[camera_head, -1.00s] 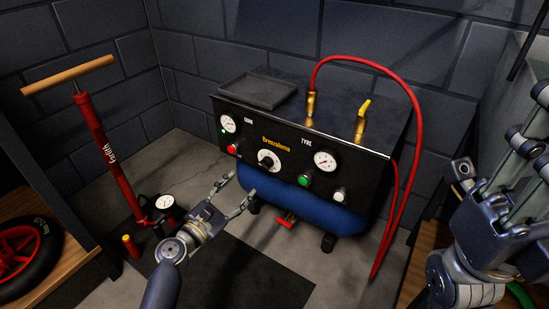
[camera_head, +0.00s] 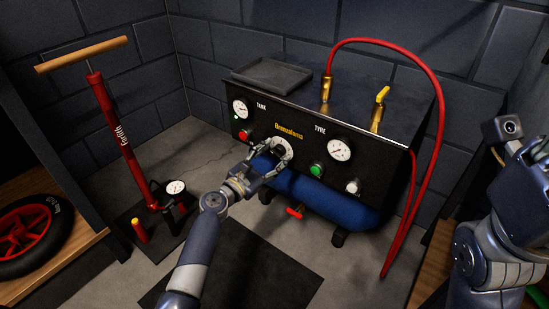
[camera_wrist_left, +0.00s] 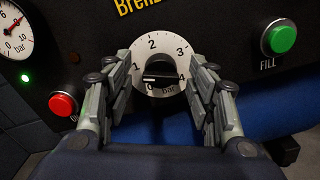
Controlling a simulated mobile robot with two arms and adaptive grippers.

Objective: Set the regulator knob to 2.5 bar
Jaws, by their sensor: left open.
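The regulator knob (camera_wrist_left: 163,77) is a black knob on a white dial marked up to 4 bar, in the middle of the compressor's black panel (camera_head: 300,168). In the left wrist view its white mark points left, below the 1. In the head view the dial (camera_head: 284,147) is partly covered by my left gripper (camera_head: 273,158). That gripper is open, its fingers (camera_wrist_left: 160,83) on either side of the dial; I cannot tell whether they touch the knob. The tyre gauge (camera_head: 339,149) is right of the knob. My right arm is at the right edge, its fingers out of view.
A red button (camera_wrist_left: 63,105) and the tank gauge (camera_head: 240,108) lie left of the knob, a green FILL button (camera_wrist_left: 281,39) right. A red hose (camera_head: 440,110) arches over the compressor's right side. A red floor pump (camera_head: 120,140) stands at the left.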

